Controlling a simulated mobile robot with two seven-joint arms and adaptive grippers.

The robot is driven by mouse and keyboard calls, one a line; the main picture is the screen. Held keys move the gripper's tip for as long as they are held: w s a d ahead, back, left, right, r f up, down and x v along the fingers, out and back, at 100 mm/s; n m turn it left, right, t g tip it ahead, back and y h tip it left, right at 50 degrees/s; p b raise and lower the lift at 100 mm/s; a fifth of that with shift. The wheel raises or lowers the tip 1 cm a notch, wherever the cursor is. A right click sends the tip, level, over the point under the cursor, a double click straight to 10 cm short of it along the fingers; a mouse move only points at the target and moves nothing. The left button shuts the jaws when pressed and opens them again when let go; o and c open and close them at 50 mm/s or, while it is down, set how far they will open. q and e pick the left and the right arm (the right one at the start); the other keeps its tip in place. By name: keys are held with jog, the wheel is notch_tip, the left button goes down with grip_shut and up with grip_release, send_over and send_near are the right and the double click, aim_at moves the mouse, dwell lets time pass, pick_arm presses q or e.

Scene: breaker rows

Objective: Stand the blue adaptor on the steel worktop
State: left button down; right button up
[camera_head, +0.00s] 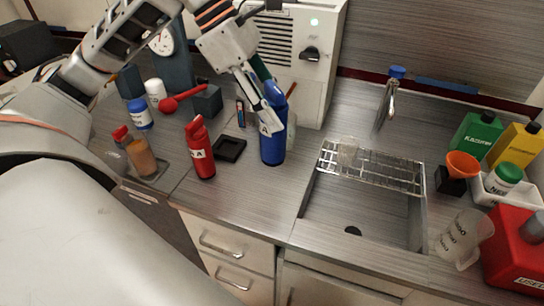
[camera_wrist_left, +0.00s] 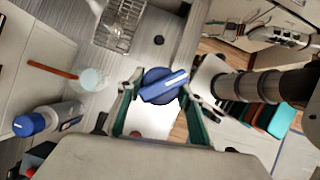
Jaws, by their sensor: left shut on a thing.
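The blue adaptor (camera_head: 272,147), a blue cylinder with a white letter label, is upright at the middle of the steel worktop (camera_head: 233,195), left of the sink. My left gripper (camera_head: 268,110) reaches down from above and is shut on its upper part. In the left wrist view the adaptor (camera_wrist_left: 160,86) shows as a blue top with a white stripe between the green-edged fingers (camera_wrist_left: 158,95). Whether its base touches the worktop I cannot tell. My right gripper is not in view.
A red adaptor (camera_head: 200,155) and a black square tray (camera_head: 229,149) stand to the left. A clear beaker (camera_head: 291,130) is close behind the blue adaptor. The sink with a wire rack (camera_head: 372,167) lies to the right. The worktop in front is clear.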

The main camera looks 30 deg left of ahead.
aim_at(273, 156)
pick_arm(q)
notch_tip(273, 156, down, 9)
jog(key=shift+w+r+b, duration=0.1)
jog(key=shift+r+b, duration=0.05)
jog(key=shift+b, duration=0.35)
notch_tip(273, 156, down, 4)
jog(key=shift+r, duration=0.25)
jog(key=shift+f, duration=0.1)
jog(key=shift+f+b, duration=0.15)
jog(key=shift+b, duration=0.15)
jog(key=c, duration=1.4)
grip_release()
jog(key=shift+o, duration=0.2)
